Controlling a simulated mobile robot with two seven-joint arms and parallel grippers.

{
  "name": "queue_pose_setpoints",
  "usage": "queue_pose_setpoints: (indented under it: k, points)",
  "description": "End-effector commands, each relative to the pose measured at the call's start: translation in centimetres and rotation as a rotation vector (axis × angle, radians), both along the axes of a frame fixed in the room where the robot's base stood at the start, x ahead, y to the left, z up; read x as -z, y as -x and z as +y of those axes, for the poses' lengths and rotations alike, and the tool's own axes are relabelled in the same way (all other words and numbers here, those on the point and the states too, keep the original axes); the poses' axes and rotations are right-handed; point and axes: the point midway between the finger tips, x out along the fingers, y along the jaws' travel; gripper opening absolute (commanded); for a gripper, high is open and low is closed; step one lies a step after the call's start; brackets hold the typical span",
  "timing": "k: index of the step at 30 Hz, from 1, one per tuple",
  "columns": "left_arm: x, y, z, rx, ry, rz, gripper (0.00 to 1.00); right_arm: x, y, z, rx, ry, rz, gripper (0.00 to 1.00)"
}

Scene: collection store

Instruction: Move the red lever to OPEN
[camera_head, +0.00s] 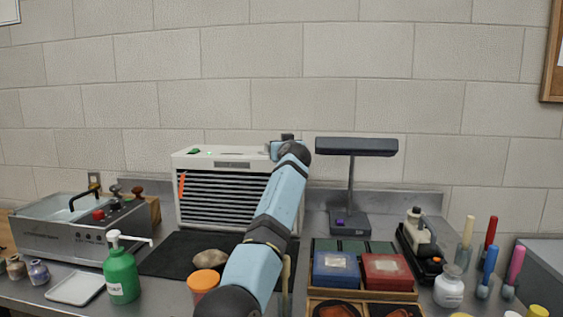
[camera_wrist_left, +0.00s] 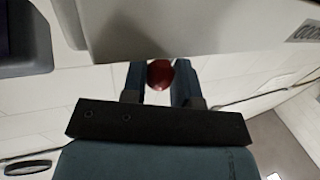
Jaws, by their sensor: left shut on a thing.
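The red lever's round knob (camera_wrist_left: 160,73) shows in the left wrist view, between the two fingers of my left gripper (camera_wrist_left: 159,82). The gripper is shut on it, beside a pale housing (camera_wrist_left: 200,25). The lever's shaft and any OPEN marking are not visible. In the head view my blue arm reaches up to the right end of the white louvred unit (camera_head: 222,203). The wrist hides the fingers and the lever there. My right gripper is in neither view.
A black lamp (camera_head: 355,147) stands right of my wrist. Below are a blue box (camera_head: 336,268) and a red box (camera_head: 386,268). A green pump bottle (camera_head: 121,275), an orange-lidded jar (camera_head: 203,280) and a metal bath (camera_head: 75,240) stand left of the arm.

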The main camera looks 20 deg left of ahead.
Motion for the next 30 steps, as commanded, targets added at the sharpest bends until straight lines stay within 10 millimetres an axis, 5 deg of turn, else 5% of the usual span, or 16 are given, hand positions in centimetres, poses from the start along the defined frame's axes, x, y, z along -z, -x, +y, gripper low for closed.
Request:
queue_pose_setpoints:
  k: [22,23,25,30]
  points:
    - [-0.6,-0.34,-0.26,-0.073,-0.005,-0.013,0.0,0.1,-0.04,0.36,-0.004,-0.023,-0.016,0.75]
    - [-0.61,-0.35,-0.25,-0.072,-0.006,-0.014,0.31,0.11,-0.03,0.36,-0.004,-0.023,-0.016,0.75]
    - [-0.58,-0.35,-0.25,-0.073,-0.005,-0.013,0.47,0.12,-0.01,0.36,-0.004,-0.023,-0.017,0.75]
    - [-0.32,-0.35,-0.26,-0.074,-0.003,-0.01,0.49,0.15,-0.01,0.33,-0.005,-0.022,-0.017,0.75]
